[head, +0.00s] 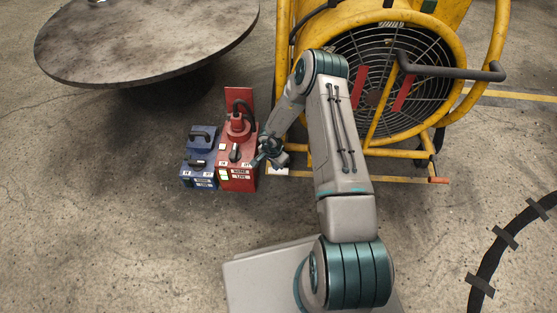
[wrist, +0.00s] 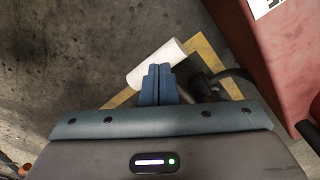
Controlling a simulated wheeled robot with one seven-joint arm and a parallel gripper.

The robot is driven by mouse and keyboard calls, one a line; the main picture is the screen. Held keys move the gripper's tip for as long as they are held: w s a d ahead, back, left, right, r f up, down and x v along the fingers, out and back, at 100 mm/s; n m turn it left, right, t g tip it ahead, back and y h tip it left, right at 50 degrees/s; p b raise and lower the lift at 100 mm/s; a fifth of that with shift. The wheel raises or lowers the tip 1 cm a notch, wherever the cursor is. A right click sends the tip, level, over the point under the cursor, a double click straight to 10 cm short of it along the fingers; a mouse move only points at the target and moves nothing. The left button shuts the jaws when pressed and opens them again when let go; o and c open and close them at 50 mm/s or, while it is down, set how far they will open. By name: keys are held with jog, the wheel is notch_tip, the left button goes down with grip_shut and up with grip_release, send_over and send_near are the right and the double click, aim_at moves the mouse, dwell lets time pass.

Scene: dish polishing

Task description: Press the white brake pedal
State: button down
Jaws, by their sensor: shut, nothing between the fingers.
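The white pedal (wrist: 150,60), a short white cylinder, lies slanted in the wrist view beside a yellow bar and a black curved part. My gripper (wrist: 158,70) is shut and empty, its blue fingertips over the pedal's lower edge in the picture. I cannot tell whether they touch it. In the head view my gripper (head: 260,158) is low, just right of the red box, at the left foot of the yellow fan frame. The pedal is not clear there, mostly hidden by my wrist.
The red box (head: 237,176) stands close left of my gripper, with a blue box (head: 200,168) beside it. The yellow fan (head: 455,50) rises behind my arm. A round table (head: 145,40) is at the back left. Open floor lies at the front left; a black cable (head: 485,275) curves at right.

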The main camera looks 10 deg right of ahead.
jog(key=shift+s+a+r, duration=0.4)
jog(key=shift+a+r, duration=0.05)
jog(key=shift+a, duration=0.1)
jog(key=shift+s+a+f, duration=0.1)
jog(key=shift+a+f, duration=0.05)
notch_tip(320, 180, up, 14)
jog(key=a+p, duration=0.1)
jog(key=p, duration=0.6)
jog(key=shift+s, duration=0.4)
jog(key=shift+f, duration=0.1)
